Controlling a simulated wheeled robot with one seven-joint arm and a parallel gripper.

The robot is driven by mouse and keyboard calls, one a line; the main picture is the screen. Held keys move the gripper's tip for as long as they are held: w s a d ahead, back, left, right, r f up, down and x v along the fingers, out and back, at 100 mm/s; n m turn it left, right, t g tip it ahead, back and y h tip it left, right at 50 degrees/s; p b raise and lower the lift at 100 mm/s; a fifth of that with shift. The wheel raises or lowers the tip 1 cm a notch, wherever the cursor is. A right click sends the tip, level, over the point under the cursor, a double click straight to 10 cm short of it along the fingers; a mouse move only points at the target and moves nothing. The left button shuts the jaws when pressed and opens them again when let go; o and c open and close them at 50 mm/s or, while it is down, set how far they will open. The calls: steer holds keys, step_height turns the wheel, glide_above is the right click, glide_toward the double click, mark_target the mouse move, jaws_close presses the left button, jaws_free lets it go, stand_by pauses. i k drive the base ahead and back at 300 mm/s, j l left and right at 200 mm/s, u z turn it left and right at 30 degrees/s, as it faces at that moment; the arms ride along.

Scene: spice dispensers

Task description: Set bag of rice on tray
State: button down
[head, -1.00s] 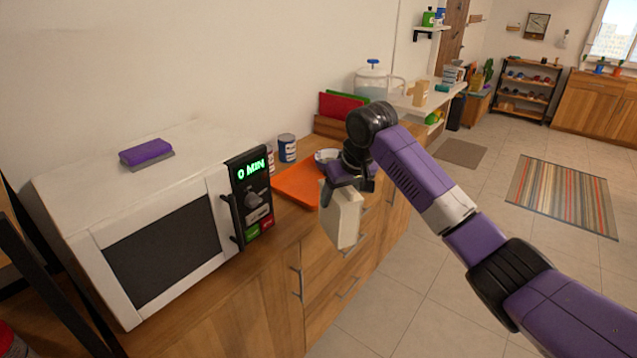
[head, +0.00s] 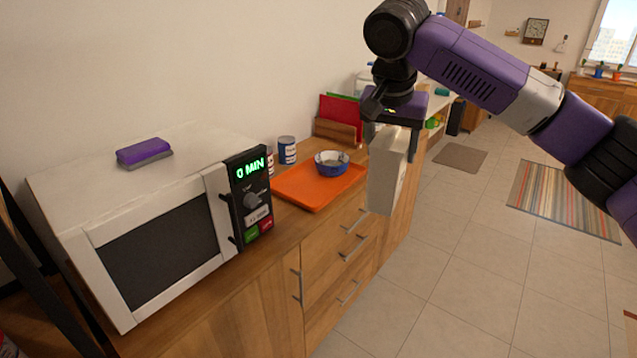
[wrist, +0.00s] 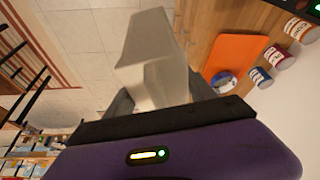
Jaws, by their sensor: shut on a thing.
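The bag of rice (head: 386,172) is a pale cream block-shaped bag. My gripper (head: 392,128) is shut on its upper end, and the bag hangs below it, in front of the counter's edge and to the right of the tray in the head view. The bag (wrist: 155,62) also shows in the wrist view, between the fingers. The orange tray (head: 300,190) lies flat on the wooden counter beside the microwave. The tray (wrist: 234,52) shows in the wrist view to the right of the bag. The bag is apart from the tray.
A blue-rimmed bowl (head: 331,163) sits at the tray's far right part; the tray's front left is bare. A white microwave (head: 150,215) with a purple sponge (head: 144,152) stands left. Cans (head: 287,150) stand behind the tray. A red board (head: 341,118) stands in a wooden rack behind.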

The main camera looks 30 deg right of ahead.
mark_target(297, 189)
steer(key=i, duration=1.5)
